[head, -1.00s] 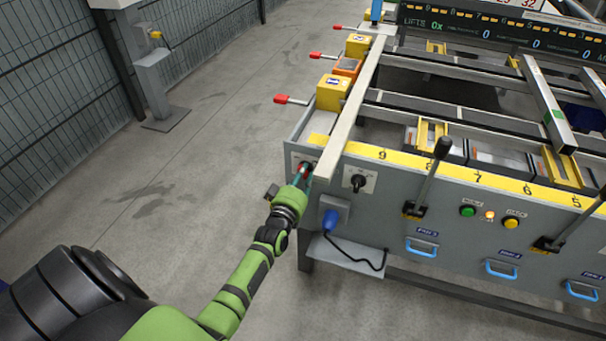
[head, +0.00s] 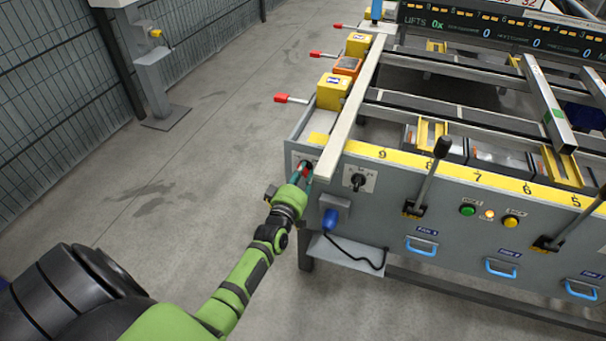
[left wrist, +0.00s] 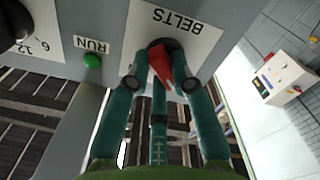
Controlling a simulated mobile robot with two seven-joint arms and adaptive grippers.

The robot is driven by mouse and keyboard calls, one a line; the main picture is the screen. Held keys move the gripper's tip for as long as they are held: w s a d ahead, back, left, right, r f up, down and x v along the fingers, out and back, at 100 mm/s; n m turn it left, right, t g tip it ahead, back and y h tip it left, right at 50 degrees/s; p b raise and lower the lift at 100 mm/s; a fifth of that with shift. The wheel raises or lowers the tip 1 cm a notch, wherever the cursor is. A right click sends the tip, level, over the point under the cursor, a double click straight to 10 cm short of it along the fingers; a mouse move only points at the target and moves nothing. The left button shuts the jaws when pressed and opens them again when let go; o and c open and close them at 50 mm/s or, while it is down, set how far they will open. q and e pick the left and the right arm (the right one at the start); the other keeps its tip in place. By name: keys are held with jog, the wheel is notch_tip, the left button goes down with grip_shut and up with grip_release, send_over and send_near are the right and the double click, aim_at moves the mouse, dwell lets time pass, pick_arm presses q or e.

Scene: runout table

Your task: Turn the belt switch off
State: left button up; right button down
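The belt switch has a red handle (left wrist: 161,66) on a dark round base, on a white plate marked BELTS (left wrist: 180,25), upside down in the left wrist view. In the head view the switch (head: 308,166) is at the left end of the table's front panel, partly hidden by my fingers. My left gripper (head: 301,178) is at the switch. Whether any finger touches the handle I cannot tell. My right gripper is out of view.
A green RUN lamp or button (left wrist: 92,61) and a black knob (head: 358,182) sit beside the switch. A blue plug (head: 330,219) and a shelf (head: 345,256) are below. A black lever (head: 428,175) stands further right. Open floor lies left of the table.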

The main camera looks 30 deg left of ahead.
pick_arm(q)
jog(key=o, duration=0.4)
jog(key=shift+s, duration=0.1)
jog(key=v, duration=1.1)
jog(key=shift+s+d, duration=0.2)
jog(key=shift+s, duration=0.2)
